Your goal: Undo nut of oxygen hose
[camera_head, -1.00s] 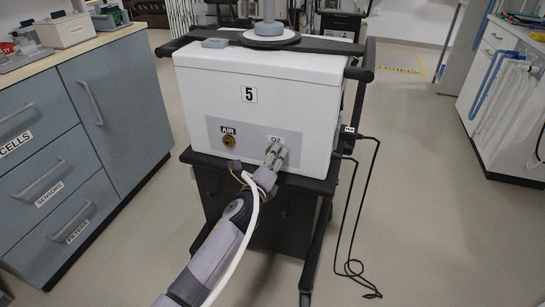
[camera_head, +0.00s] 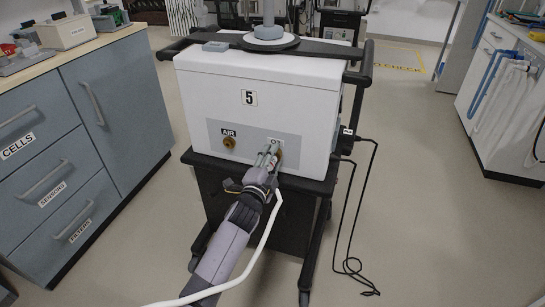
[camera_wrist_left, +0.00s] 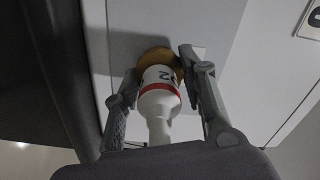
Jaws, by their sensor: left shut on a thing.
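The ventilator (camera_head: 255,105) is a white box marked 5, with a grey port panel on its front. My left gripper (camera_head: 268,158) is at the oxygen port on the right of that panel and hides most of it. In the left wrist view, its fingers (camera_wrist_left: 162,64) are shut on either side of the brass nut (camera_wrist_left: 152,58), which sits close against the panel. The white end of the oxygen hose (camera_wrist_left: 160,88), with a red band and a partly visible O2 mark, comes out of the nut between the fingers. The white hose (camera_head: 268,228) hangs down along my left arm. My right gripper is not in view.
The brass AIR port (camera_head: 229,142) is free, left of the gripper. The ventilator stands on a dark cart (camera_head: 205,162). A black cable (camera_head: 352,210) hangs at its right. Blue-grey drawers (camera_head: 110,100) stand at the left, with open floor between.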

